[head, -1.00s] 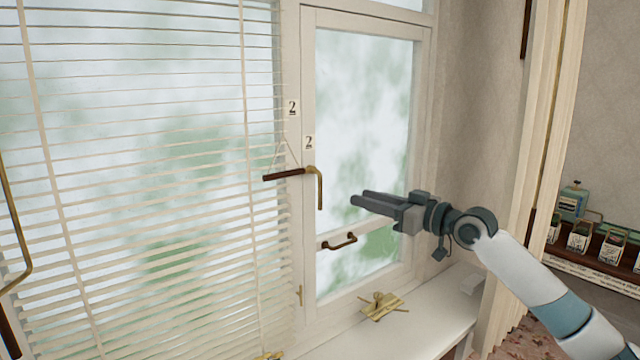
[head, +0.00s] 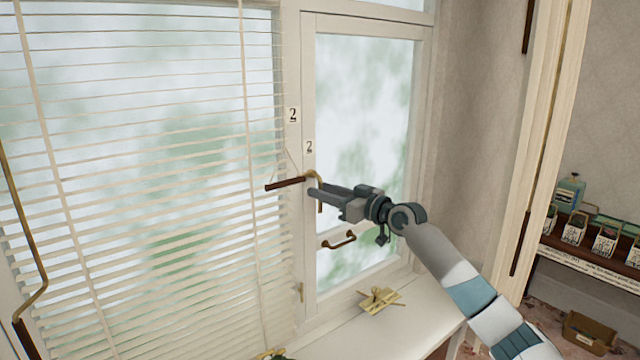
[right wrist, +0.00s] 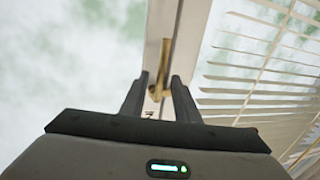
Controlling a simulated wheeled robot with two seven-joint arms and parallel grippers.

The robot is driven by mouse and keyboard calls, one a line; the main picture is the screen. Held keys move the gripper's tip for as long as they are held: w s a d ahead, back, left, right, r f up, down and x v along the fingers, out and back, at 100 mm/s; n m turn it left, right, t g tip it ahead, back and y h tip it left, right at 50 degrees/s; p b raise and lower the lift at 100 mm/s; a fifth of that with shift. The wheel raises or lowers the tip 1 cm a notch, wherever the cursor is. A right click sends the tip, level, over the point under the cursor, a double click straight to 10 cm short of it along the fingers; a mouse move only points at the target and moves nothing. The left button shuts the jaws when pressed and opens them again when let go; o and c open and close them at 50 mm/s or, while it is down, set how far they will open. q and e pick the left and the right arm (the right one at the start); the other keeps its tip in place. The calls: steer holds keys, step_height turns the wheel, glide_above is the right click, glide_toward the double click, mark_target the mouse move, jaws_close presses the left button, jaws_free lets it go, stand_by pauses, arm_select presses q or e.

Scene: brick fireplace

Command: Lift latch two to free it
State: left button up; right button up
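In the right wrist view the fingers (right wrist: 160,80) are apart, with the brass of the latch (right wrist: 160,67) showing in the gap near the tips. I cannot tell whether they touch it. My left gripper is not in view.
A slatted blind (head: 150,180) hangs left of the latch. A bronze pull handle (head: 339,240) is on the sash below my right gripper. A brass fitting (head: 380,300) is on the white sill (head: 400,335).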

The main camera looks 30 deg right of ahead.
steer(key=shift+w+a, duration=0.25)
steer(key=shift+w, duration=0.45)
jaws_close()
